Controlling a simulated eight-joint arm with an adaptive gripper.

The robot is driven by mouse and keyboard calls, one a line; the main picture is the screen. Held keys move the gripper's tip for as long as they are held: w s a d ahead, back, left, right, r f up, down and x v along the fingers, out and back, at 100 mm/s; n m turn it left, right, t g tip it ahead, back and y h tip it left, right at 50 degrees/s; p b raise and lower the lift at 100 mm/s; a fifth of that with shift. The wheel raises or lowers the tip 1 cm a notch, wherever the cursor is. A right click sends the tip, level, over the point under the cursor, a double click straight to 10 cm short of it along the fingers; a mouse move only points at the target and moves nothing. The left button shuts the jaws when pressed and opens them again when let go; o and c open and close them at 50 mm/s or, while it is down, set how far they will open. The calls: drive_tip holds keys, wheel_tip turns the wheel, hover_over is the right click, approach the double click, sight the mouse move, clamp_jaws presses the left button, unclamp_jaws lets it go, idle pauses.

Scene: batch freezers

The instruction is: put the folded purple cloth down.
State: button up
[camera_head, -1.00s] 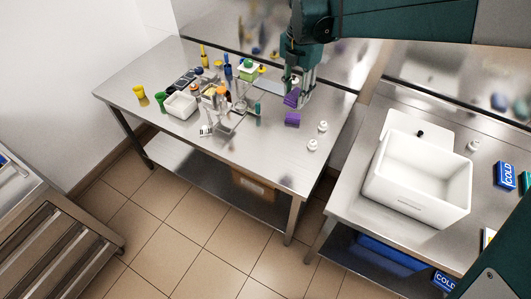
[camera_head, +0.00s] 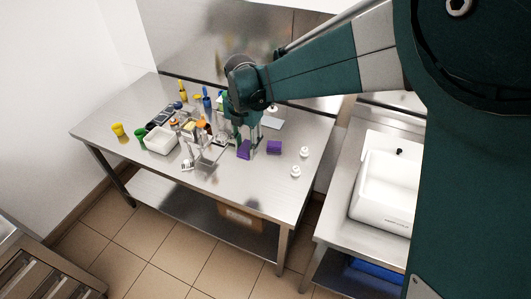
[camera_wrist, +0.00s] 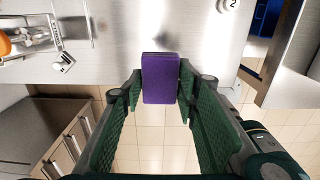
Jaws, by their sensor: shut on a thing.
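My gripper (camera_wrist: 158,95) is shut on a folded purple cloth (camera_wrist: 160,78), which stands between the green fingers in the wrist view. In the head view my gripper (camera_head: 246,146) is over the right part of the steel table, and the held cloth (camera_head: 243,151) shows as a narrow upright purple piece. I cannot tell whether its lower edge touches the table. A second purple folded piece (camera_head: 274,147) lies on the table (camera_head: 255,185), just right of my gripper and apart from the held cloth.
Two white lidded jars (camera_head: 304,152) (camera_head: 295,172) stand to the right. The table's front is clear. A white box (camera_head: 385,190) stands on the right-hand bench.

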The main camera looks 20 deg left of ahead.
hover_over(249, 182)
wheel_tip(249, 182, down, 8)
idle(0.5)
drive_tip(key=shift+f+b, duration=0.4)
drive_tip(key=shift+f, duration=2.7)
drive_tip(key=shift+f, duration=1.85)
drive_tip(key=shift+f+b, duration=0.2)
drive_tip(key=shift+b, duration=0.2)
drive_tip(key=o, duration=0.9)
drive_tip(key=shift+r, duration=0.15)
